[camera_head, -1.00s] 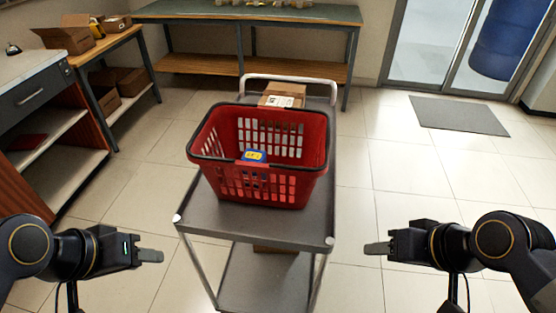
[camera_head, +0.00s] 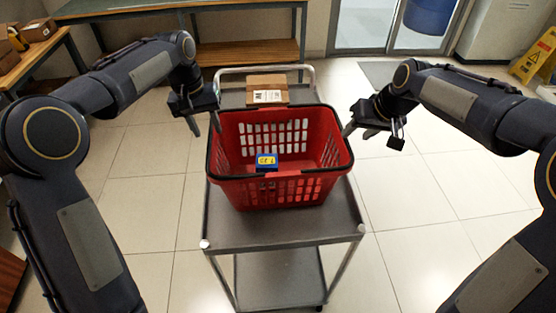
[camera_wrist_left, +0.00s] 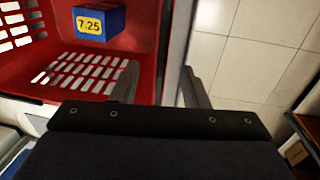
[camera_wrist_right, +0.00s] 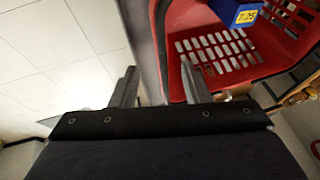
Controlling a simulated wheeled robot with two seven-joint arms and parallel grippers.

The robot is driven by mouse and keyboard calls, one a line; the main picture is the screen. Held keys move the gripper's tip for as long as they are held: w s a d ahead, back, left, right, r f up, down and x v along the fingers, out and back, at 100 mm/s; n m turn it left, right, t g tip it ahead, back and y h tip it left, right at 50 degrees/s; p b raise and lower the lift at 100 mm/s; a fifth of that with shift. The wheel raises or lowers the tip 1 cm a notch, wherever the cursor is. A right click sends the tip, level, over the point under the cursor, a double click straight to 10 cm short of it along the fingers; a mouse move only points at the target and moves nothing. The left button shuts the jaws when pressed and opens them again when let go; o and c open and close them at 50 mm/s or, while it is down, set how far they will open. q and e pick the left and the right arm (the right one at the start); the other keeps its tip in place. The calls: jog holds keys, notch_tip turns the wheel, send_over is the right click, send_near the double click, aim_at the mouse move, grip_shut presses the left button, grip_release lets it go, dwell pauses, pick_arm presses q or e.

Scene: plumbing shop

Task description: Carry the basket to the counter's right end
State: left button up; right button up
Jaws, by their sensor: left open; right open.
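The red basket (camera_head: 226,190) with a black rim stands upright on the grey cart's top (camera_head: 250,232). A blue box with a yellow 7.25 label (camera_head: 266,163) lies inside it; the box also shows in the left wrist view (camera_wrist_left: 99,22) and right wrist view (camera_wrist_right: 236,12). My left gripper (camera_head: 206,125) is open at the basket's left side, its fingers on either side of the wall in the left wrist view (camera_wrist_left: 158,85). My right gripper (camera_head: 359,129) is open at the right side, with the wall's edge between its fingers in the right wrist view (camera_wrist_right: 158,85). Contact cannot be told.
A cardboard box (camera_head: 267,84) sits behind the basket on the cart, near the push handle (camera_head: 228,70). A workbench (camera_head: 250,52) stands at the back. A yellow wet-floor sign (camera_head: 533,60) is at far right. The tiled floor right of the cart is clear.

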aim_at(214, 147)
pick_arm(q)
jog(key=f, duration=0.5)
jog(key=d+f, duration=0.1)
jog(key=f, duration=0.2)
pick_arm(e)
jog(key=x, duration=0.8)
pick_arm(q)
jog(key=shift+r, duration=0.1)
pick_arm(e)
jog(key=shift+r, duration=0.1)
pick_arm(q)
grip_shut()
pick_arm(e)
jog(key=c, duration=0.9)
grip_shut()
pick_arm(q)
jog(key=shift+w, duration=0.1)
